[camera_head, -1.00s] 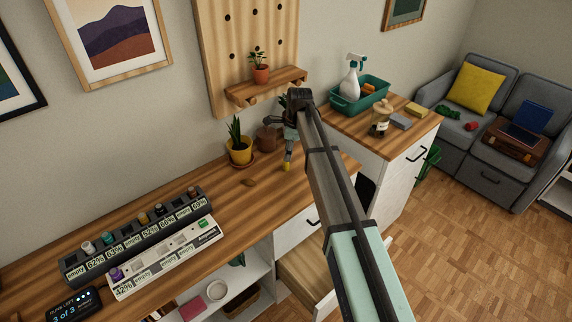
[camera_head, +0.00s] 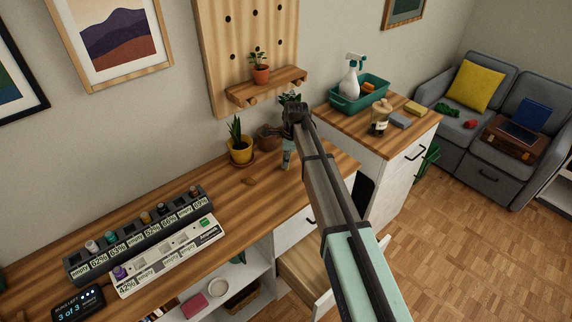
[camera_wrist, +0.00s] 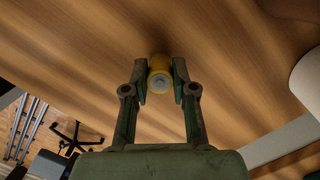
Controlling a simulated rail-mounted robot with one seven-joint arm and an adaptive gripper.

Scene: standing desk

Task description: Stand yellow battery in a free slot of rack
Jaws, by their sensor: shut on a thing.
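My gripper (camera_wrist: 160,85) is shut on the yellow battery (camera_wrist: 160,68), whose round end shows between the fingertips in the wrist view. In the head view my gripper (camera_head: 287,158) is over the desk, right of the yellow plant pot, and the battery is hard to make out. I cannot tell how far it is above the wood. The dark rack (camera_head: 139,249) stands at the left of the desk, with several batteries in slots and labels with percentages or "empty". A white rack (camera_head: 166,262) stands in front of it, with a purple battery (camera_head: 120,273) at its left end and several empty slots.
A display (camera_head: 77,303) reading "3 of 3" is at the front left. A yellow plant pot (camera_head: 239,152) and a brown pot (camera_head: 268,138) stand near my gripper. An open drawer (camera_head: 308,272) is below the desk edge.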

